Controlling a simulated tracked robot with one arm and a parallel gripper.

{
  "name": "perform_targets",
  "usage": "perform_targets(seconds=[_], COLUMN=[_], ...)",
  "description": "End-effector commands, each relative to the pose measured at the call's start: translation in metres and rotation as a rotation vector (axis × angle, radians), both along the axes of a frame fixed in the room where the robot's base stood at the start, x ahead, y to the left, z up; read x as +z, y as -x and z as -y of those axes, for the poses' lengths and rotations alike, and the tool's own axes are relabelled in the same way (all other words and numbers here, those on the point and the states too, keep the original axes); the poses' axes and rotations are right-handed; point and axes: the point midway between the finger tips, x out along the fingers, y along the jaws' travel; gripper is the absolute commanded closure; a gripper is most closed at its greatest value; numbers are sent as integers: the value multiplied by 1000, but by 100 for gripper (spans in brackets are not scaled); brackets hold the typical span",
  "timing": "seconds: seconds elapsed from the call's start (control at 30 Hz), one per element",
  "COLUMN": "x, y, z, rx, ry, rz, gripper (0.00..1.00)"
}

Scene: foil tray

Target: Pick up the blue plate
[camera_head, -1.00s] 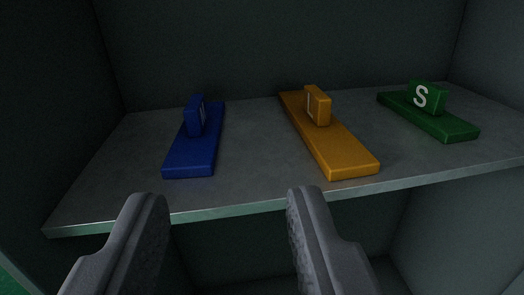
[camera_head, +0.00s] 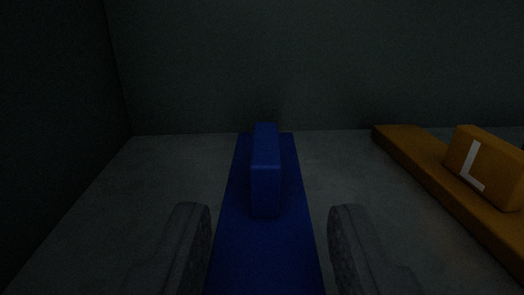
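The blue plate (camera_head: 268,255) lies flat on the grey shelf (camera_head: 110,210), its length running away from me. A blue upright block (camera_head: 265,170) stands on it as a handle. My gripper (camera_head: 268,215) is open, with one finger on each side of the plate. The handle stands between and a little beyond the fingertips, with gaps on both sides. The near end of the plate is cut off by the bottom of the picture.
An orange plate (camera_head: 425,165) with an upright block marked L (camera_head: 485,165) lies to the right. A dark wall (camera_head: 50,120) stands at the left and a back wall (camera_head: 300,65) behind. Bare shelf shows on both sides of the blue plate.

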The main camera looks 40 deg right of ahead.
Motion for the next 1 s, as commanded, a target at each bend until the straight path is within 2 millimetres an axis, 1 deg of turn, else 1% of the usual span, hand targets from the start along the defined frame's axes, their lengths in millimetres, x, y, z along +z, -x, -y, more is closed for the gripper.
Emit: perform_targets(seconds=[0.03, 0.27, 0.5, 0.63, 0.77, 0.97, 1.0], x=[-1, 1, 7, 6, 7, 7, 7], y=[-3, -11, -35, -44, -47, -48, -48], z=[5, 12, 30, 38, 42, 42, 42], rx=[-2, -2, -2, -3, -3, -3, -2], ry=[1, 2, 1, 0, 1, 1, 1], rz=[2, 2, 4, 3, 0, 0, 0], gripper=[62, 62, 62, 62, 62, 62, 65])
